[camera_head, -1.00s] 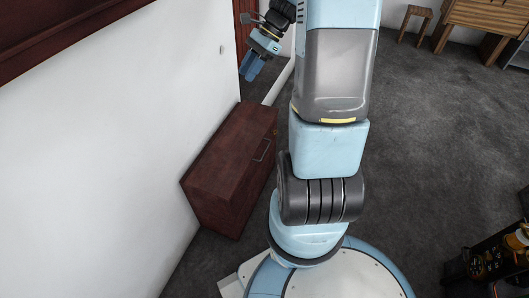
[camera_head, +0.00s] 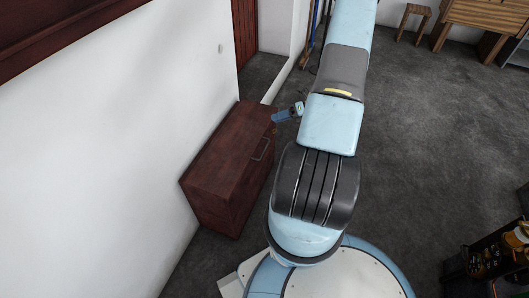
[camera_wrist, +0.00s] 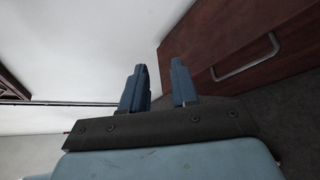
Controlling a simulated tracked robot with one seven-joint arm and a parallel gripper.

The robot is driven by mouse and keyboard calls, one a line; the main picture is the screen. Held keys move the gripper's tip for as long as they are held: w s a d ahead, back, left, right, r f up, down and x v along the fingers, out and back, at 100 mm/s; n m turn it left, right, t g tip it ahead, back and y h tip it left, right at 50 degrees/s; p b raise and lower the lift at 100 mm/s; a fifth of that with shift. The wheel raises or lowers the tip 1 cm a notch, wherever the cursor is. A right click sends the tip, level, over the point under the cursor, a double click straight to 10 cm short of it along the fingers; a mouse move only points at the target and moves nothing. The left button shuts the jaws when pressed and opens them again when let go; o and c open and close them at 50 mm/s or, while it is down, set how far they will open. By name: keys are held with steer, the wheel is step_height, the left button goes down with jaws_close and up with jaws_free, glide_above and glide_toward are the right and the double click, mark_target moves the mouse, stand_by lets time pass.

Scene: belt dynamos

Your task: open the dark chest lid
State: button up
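The dark chest (camera_head: 215,190) is reddish-brown wood and stands against the white wall, left of my base in the head view. Its lid (camera_head: 232,140) is closed. A metal bar handle (camera_head: 262,149) is on the side facing my arm; it also shows in the wrist view (camera_wrist: 248,62). My gripper (camera_head: 277,117) is near the chest's far end, partly hidden by my arm. In the wrist view my gripper (camera_wrist: 158,82) has its two blue fingers apart with nothing between them. The chest (camera_wrist: 225,35) is to the right of the fingers there, and the handle is apart from them.
The white wall (camera_head: 120,130) runs along the chest's back. A doorway with a reddish door (camera_head: 245,30) is beyond the chest. A stool (camera_head: 413,22) and a wooden desk (camera_head: 485,17) stand far right. Dark carpet (camera_head: 430,140) is clear right of my arm.

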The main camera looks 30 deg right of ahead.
mark_target(264, 151)
steer(key=s+d+f+m+t+h, duration=0.1)
steer(key=s+d+f+m+t, duration=0.15)
steer(key=f+m, duration=0.55)
steer(key=s+d+f+m+t+h, duration=0.15)
steer(key=s+f+m+t, duration=0.25)
steer(key=f, duration=0.7)
steer(key=shift+g, duration=0.25)
steer(key=x, duration=1.4)
steer(key=shift+s+a+f, duration=0.15)
steer(key=shift+s+a, duration=0.1)
steer(key=shift+a, duration=0.1)
steer(key=shift+c, duration=0.2)
jaws_close()
steer(key=shift+d, duration=0.15)
